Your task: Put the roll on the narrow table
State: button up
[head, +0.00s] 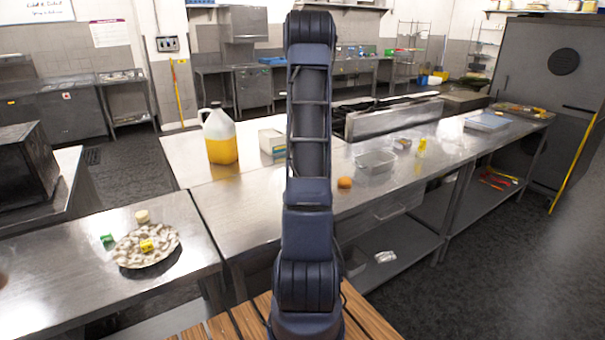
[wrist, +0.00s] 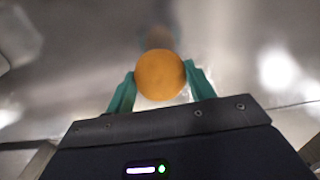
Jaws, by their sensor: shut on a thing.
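The roll (wrist: 160,74) is a round, orange-brown piece between the two green fingers of my gripper (wrist: 160,88) in the wrist view. The fingers are shut on its sides. In the head view a small orange-brown round thing, seemingly the roll (head: 345,182), shows just right of my arm, over the steel counter (head: 235,215). My gripper is hidden behind my arm there. I cannot tell whether the roll touches the steel or is just above it. Several steel tables show, and I cannot tell which one is the narrow table.
A clear container (head: 376,161) stands right of the roll. A jug of yellow liquid (head: 221,140) and a pale box (head: 272,142) stand behind, to the left. A plate (head: 130,257) with small items sits on the left counter. Wooden slats (head: 220,325) lie at the front.

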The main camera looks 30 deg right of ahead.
jog(key=shift+f, duration=2.3)
jog(key=shift+f, duration=0.1)
jog(key=o, duration=1)
jog(key=shift+c, duration=0.2)
